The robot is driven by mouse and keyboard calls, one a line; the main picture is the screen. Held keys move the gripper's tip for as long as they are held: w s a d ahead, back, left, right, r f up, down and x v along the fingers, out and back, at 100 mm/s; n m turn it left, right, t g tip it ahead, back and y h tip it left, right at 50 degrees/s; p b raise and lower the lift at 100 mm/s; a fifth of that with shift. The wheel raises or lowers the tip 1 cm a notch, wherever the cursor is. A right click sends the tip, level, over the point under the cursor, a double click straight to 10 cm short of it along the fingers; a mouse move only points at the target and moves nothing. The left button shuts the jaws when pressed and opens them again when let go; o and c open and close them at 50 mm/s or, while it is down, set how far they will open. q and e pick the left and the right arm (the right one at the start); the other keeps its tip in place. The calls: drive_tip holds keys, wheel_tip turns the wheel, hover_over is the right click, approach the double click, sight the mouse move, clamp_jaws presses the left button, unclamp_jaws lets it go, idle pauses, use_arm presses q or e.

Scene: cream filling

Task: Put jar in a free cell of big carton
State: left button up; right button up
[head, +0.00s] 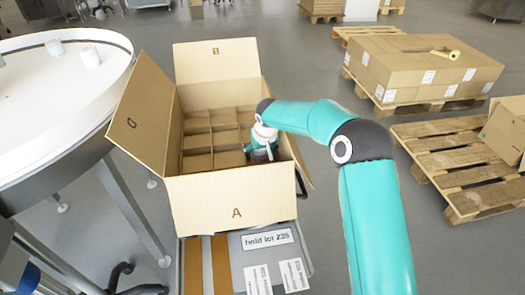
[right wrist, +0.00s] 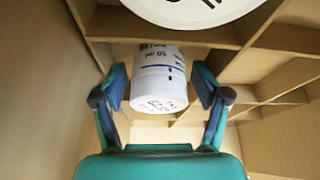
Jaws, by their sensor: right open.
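The big carton (head: 235,200) stands open with its flaps spread, divided into several cells by cardboard dividers (head: 212,138). My right gripper (head: 262,153) is inside it, at the right-hand cells. In the right wrist view my right gripper (right wrist: 160,82) is open, with one finger on each side of a white jar (right wrist: 160,78) with dark print. The jar is within a cell, and gaps show between it and the fingers. The cell's floor is mostly hidden. My left gripper is not in view.
Two white jars (head: 90,57) stand on the round white table (head: 60,100) at left. A white round surface (right wrist: 190,8) fills the top of the right wrist view. Cardboard walls are close around the gripper. Loaded pallets (head: 420,70) stand at right.

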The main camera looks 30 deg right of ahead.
drive_tip(key=v, duration=1.2)
